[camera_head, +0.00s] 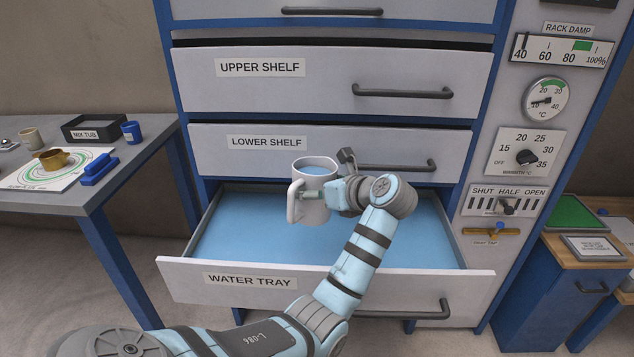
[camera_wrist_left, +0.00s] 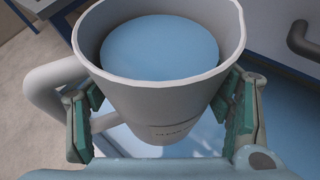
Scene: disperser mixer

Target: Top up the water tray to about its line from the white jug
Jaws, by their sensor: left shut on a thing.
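The white jug (camera_head: 314,192) is upright above the open water tray, with blue water inside it. In the left wrist view the jug (camera_wrist_left: 170,95) fills the middle, its water (camera_wrist_left: 160,48) a little below the rim and its handle at the left. My left gripper (camera_head: 322,196) is shut on the jug, with a finger on each side of its body. The water tray (camera_head: 250,281) is a pulled-out drawer with blue water (camera_head: 250,235) across its bottom. I cannot make out its fill line. My right gripper is not in view.
The lower shelf drawer (camera_head: 265,165) and upper shelf drawer (camera_head: 260,95) stand above the tray, with protruding handles. A grey table (camera_head: 70,205) with a mix tub (camera_head: 95,127) and cups is at left. Dials and a tray tap (camera_head: 490,230) are at right.

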